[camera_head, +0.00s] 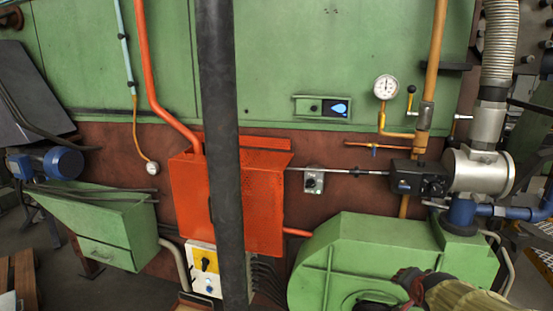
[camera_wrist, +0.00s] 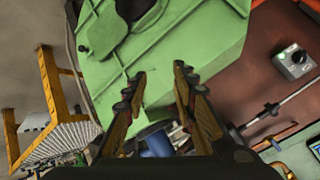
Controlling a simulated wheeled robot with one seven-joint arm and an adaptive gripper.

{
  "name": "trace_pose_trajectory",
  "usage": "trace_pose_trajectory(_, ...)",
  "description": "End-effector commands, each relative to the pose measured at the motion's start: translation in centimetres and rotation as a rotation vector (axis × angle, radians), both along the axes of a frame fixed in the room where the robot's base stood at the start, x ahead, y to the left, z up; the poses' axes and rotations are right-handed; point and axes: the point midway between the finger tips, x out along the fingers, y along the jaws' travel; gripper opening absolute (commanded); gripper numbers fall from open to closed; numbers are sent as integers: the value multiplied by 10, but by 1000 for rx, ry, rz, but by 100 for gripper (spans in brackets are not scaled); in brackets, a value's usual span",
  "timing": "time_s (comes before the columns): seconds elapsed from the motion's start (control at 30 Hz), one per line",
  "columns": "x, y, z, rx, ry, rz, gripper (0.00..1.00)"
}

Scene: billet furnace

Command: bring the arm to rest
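My gripper (camera_wrist: 160,72) shows in the wrist view with its two fingers well apart and nothing between them. Its fingers point toward the green blower housing (camera_wrist: 205,25), which fills the top of that view. I cannot tell whether the fingers touch it. In the head view the same housing (camera_head: 345,250) stands at the lower right. A yellowish sleeve-like shape with a dark red and black end lies in front of it at the bottom edge; I cannot tell whether its end is my gripper.
A grey knob box (camera_head: 313,180) sits on the brown wall, with a thin rod (camera_head: 340,172) above it running to a black actuator (camera_head: 418,178). An orange cabinet (camera_head: 262,210) and a pressure gauge (camera_head: 386,87) are nearby. Yellow-railed stairs (camera_wrist: 55,100) show at left in the wrist view.

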Motion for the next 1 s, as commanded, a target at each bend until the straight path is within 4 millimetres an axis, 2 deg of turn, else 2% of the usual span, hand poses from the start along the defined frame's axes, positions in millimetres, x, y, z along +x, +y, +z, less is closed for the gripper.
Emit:
trace_pose_trajectory(0.03,-26,15,-4,-45,90,75,27)
trace_pose_trajectory(0.13,-86,47,-13,-133,275,261,27)
trace_pose_trajectory(0.3,-183,97,-12,-230,485,558,27)
trace_pose_trajectory(0.4,-232,121,-6,-269,542,692,27)
trace_pose_trajectory(0.5,-264,139,5,-292,533,753,27)
trace_pose_trajectory(0.7,-273,158,36,-355,418,793,27)
trace_pose_trajectory(1.0,-272,162,38,-361,409,807,27)
